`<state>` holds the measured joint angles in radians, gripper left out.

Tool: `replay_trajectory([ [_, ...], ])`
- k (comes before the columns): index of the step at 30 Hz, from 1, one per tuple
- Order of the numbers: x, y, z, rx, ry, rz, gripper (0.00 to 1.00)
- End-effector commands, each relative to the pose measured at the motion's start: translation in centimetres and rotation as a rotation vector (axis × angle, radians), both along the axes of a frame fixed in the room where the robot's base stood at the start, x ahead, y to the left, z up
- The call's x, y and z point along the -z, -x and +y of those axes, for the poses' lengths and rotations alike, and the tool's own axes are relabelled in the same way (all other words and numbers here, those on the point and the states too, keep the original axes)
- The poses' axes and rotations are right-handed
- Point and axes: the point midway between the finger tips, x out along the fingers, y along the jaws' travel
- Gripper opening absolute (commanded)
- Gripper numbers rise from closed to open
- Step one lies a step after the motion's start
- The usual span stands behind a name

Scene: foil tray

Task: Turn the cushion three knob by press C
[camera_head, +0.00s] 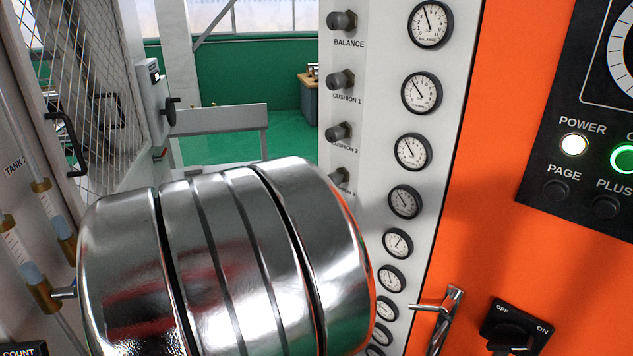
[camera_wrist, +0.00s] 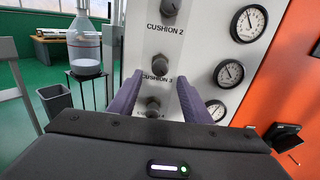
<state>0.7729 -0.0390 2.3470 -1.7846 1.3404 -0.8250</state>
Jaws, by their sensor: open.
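The cushion three knob (camera_wrist: 159,65) is a dark round knob on a pale panel, above its label CUSHION 3. In the wrist view it appears between the tips of my gripper's two purple fingers (camera_wrist: 159,77). The fingers are open and spread to either side, and no contact shows. How far the tips are from the panel I cannot tell.
The cushion 2 knob (camera_wrist: 170,8) is above and the cushion 4 knob (camera_wrist: 153,104) below, between the fingers. A column of gauges (camera_head: 413,152) runs right of the knobs. A bottle (camera_wrist: 84,50) on a stand is at left. An orange panel (camera_head: 490,200) has a lever handle (camera_head: 444,312).

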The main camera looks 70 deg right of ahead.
Motion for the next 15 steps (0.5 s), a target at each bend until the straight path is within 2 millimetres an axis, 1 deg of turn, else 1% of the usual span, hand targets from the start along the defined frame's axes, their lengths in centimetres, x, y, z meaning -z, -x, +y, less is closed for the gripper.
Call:
replay_trajectory([
  [1,0.0,0.4,-0.6,0.003,0.001,0.000,0.44],
  [15,0.0,2.8,-5.5,0.003,0.001,0.000,0.44],
])
